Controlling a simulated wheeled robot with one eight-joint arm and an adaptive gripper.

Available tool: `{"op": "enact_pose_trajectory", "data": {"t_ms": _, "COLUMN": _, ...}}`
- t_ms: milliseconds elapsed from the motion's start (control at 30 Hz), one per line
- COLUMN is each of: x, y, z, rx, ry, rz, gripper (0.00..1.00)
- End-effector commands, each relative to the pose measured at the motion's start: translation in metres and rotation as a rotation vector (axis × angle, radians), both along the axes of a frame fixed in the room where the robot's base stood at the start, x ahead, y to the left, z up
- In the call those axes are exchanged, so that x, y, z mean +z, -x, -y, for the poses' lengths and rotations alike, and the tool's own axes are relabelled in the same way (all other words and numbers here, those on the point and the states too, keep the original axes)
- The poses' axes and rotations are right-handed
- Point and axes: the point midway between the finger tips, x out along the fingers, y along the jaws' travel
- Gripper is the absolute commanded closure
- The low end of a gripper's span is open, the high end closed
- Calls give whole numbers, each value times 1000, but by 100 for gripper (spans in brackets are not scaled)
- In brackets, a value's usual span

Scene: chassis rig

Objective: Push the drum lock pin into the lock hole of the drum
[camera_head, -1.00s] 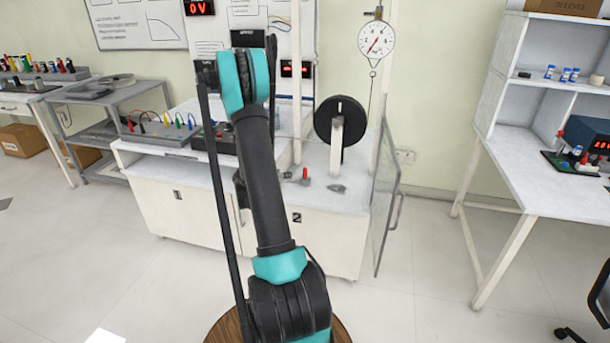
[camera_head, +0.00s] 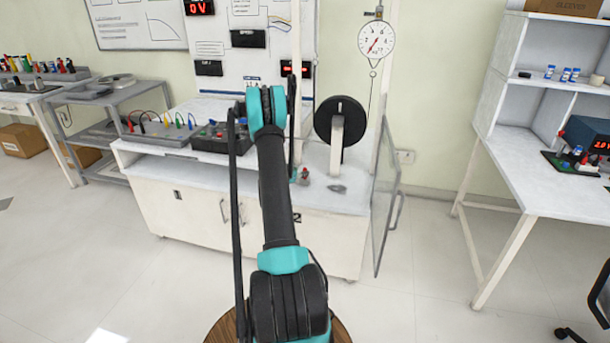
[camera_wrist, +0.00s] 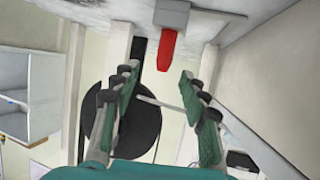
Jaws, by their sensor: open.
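A black drum (camera_head: 325,112) stands upright on a white post (camera_head: 336,140) on the bench, and it also shows in the wrist view (camera_wrist: 140,132). A red part on a small grey block, perhaps the drum lock pin (camera_head: 305,172), is on the bench top left of the post. In the wrist view the red part (camera_wrist: 167,48) lies just beyond my fingertips, between their lines and apart from them. My gripper (camera_wrist: 158,85) is open and empty, its green-padded fingers spread. In the head view my arm hides most of the gripper. I cannot make out the lock hole.
The white bench (camera_head: 345,200) carries a small grey piece (camera_head: 337,188) and a terminal box (camera_head: 212,137). A round dial scale (camera_head: 376,40) hangs above the drum. A clear panel (camera_head: 384,200) stands at the bench's right end.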

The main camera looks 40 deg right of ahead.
Motion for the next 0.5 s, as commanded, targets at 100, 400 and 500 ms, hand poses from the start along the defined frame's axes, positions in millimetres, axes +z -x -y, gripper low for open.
{"op": "enact_pose_trajectory", "data": {"t_ms": 100, "x": -3, "y": -3, "z": 7, "rx": -1, "ry": 0, "rz": 0, "gripper": 56}}
{"op": "enact_pose_trajectory", "data": {"t_ms": 400, "x": -9, "y": -16, "z": 26, "rx": -2, "ry": 0, "rz": -1, "gripper": 56}}
{"op": "enact_pose_trajectory", "data": {"t_ms": 500, "x": -14, "y": -24, "z": 39, "rx": -2, "ry": 0, "rz": -1, "gripper": 56}}
